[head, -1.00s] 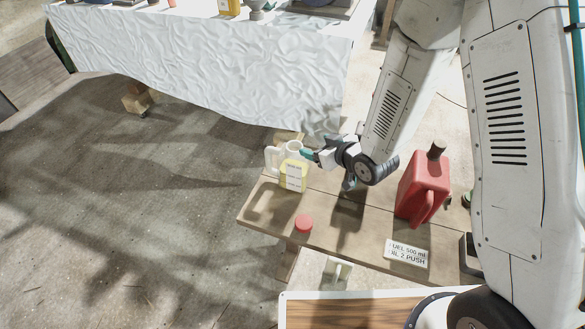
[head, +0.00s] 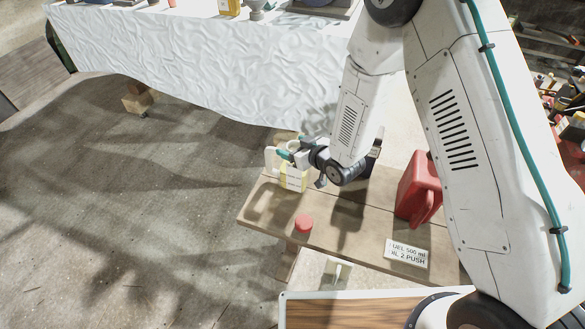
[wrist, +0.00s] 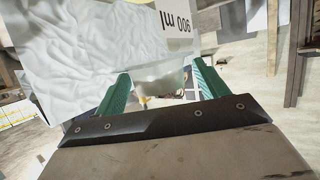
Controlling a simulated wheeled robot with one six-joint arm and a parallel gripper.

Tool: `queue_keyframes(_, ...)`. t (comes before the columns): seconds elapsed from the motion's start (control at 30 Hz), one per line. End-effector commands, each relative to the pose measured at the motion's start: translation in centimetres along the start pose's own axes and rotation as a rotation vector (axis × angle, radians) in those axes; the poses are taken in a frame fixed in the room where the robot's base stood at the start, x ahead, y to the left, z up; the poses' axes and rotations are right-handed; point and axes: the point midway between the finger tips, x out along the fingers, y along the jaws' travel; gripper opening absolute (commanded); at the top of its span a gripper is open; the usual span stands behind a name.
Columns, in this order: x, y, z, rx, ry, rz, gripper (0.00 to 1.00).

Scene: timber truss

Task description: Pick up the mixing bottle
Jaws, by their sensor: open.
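The mixing bottle (head: 293,178) looks like a pale jug with a side handle, yellow contents and a white label. It stands upright at the far left end of the wooden bench in the head view. My gripper (head: 287,151) is at its top, with the teal fingers in front of the neck, partly hiding it. I cannot tell whether they touch it. In the wrist view the gripper (wrist: 162,88) is open, its two teal fingers apart. A whitish patch shows between them, but I cannot tell what it is.
A red fuel can (head: 418,190) stands to the right on the bench (head: 340,225). A table with a white cloth (head: 200,65) stands behind. A panel reading "900 ml" (wrist: 176,22) shows upside down.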

Motion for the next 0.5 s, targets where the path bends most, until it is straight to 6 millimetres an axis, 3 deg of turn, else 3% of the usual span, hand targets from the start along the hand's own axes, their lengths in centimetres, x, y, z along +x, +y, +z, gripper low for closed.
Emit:
queue_keyframes(0.13,-0.03,0.01,-0.01,0.000,0.000,0.000,0.70)
queue_keyframes(0.37,-0.05,0.02,-0.02,0.000,0.000,0.001,0.06)
queue_keyframes(0.4,-0.05,0.03,-0.02,0.000,0.000,0.001,0.00)
queue_keyframes(0.5,-0.04,0.05,-0.10,0.000,0.002,0.001,0.00)
